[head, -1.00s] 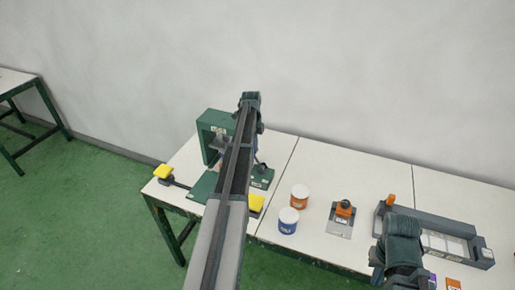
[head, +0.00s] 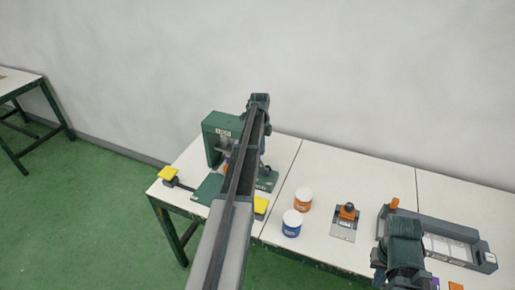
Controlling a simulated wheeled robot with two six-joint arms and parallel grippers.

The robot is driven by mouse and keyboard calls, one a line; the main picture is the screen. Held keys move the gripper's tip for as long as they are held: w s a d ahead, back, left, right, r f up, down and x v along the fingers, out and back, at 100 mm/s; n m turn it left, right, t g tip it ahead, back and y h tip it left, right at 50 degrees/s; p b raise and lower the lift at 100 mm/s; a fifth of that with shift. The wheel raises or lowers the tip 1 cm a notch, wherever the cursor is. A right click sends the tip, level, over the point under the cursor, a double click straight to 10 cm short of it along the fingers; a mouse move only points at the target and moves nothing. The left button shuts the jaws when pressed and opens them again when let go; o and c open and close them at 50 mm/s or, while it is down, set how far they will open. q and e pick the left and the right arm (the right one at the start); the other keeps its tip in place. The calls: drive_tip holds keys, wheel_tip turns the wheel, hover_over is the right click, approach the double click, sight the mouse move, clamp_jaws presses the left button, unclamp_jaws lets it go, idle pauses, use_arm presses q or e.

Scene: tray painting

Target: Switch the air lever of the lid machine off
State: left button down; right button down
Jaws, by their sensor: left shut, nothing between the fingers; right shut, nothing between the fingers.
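The lid machine (head: 213,121) is a green frame press on the far left part of the table. My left arm crosses in front of it and hides its middle and right side. A small dark part (head: 264,172) stands on its green base at the right, by a label; I cannot tell surely whether it is the air lever or how it is set. My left gripper (head: 264,131) is at the end of the raised arm, above the right side of the machine, shut and empty, its fingertips mostly hidden. My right gripper (head: 381,262) is shut at the lower right, over the table's front, partly hidden.
Yellow pads (head: 168,173) and (head: 261,205) flank the machine. An orange-banded tub (head: 303,200) and a blue-banded tub (head: 292,223) stand right of it. Beyond are a grey plate with an orange-and-black piece (head: 347,212) and a long grey tray (head: 441,228). The table's back is clear.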

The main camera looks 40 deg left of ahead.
use_arm(q)
wheel_tip(320, 180, up, 11)
drive_tip(key=p, duration=1)
drive_tip(key=shift+a+f, duration=0.15)
drive_tip(key=shift+a, duration=0.15)
drive_tip(key=s+d+f+n+b, duration=0.1)
drive_tip(key=s+d, duration=0.1)
drive_tip(key=d, duration=0.7)
drive_tip(key=s+d+f+n+b, duration=0.1)
drive_tip(key=s+d+n, duration=0.1)
drive_tip(key=d, duration=0.7)
drive_tip(key=s+d+f+n+y+b, duration=0.1)
drive_tip(key=s+d+n, duration=0.3)
drive_tip(key=s+d, duration=0.7)
drive_tip(key=s+d+f+n+b, duration=0.3)
drive_tip(key=s+d, duration=0.8)
drive_tip(key=d, duration=0.5)
drive_tip(key=shift+n+y, duration=0.4)
drive_tip(key=shift+n, duration=0.3)
